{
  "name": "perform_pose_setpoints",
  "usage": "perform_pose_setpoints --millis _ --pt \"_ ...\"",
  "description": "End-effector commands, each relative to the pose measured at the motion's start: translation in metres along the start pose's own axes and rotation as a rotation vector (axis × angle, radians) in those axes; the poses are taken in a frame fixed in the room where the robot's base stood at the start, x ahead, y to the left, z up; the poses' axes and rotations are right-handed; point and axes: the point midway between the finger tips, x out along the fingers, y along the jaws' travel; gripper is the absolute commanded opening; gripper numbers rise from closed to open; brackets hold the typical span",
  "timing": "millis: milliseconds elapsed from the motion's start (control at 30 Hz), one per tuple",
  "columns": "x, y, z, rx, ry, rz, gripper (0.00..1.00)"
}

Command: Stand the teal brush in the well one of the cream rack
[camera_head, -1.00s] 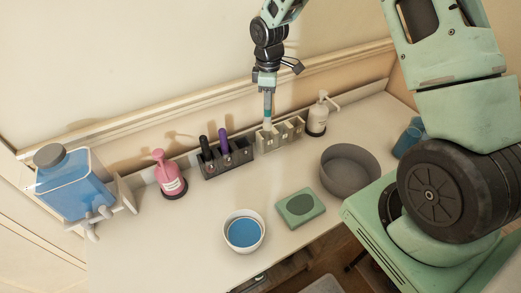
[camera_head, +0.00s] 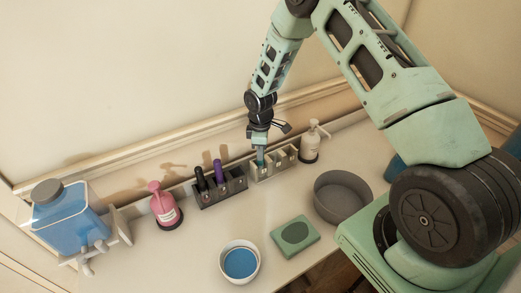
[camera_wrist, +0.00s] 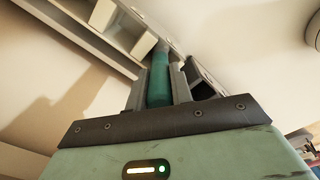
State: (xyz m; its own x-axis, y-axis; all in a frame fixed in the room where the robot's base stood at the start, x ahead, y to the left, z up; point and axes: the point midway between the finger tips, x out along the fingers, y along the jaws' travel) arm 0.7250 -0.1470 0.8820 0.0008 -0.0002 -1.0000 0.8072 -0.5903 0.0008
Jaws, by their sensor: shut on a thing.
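The cream rack (camera_head: 273,172) stands along the back of the counter, with several wells in a row. My gripper (camera_head: 259,151) is low over its left end, shut on the teal brush (camera_head: 260,158). The brush is about upright. Its lower end is hidden at the rack's leftmost well and looks to be inside it; I cannot tell how deep. In the wrist view the teal handle (camera_wrist: 160,82) sits between my two fingers, with pale rack-like walls (camera_wrist: 143,45) beside its far end.
A dark rack (camera_head: 222,190) with a black and a purple brush stands just left. A white pump bottle (camera_head: 309,149) is close on the right. A pink pump bottle (camera_head: 164,207), grey bowl (camera_head: 342,197), green block (camera_head: 295,236) and white bowl (camera_head: 239,262) leave some bare counter between them.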

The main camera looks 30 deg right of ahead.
Motion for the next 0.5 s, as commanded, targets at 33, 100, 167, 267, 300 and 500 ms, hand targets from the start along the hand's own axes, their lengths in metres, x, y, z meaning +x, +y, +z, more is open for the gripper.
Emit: perform_pose_setpoints --millis 33,100,167,267,300,500 --pt "0.0002 -0.0001 0.0 0.0 0.0 0.0 0.02" --pt "0.0022 -0.0002 0.0 0.0 0.0 -0.001 0.02" --pt "0.0044 -0.0002 -0.0001 0.0 0.0 -0.001 0.02" --pt "0.0026 -0.0002 -0.0001 0.0 0.0 -0.001 0.44" --pt "0.0026 -0.0002 -0.0001 0.0 0.0 -0.001 0.44" --pt "0.0022 -0.0003 -0.0001 0.0 0.0 -0.001 0.44"
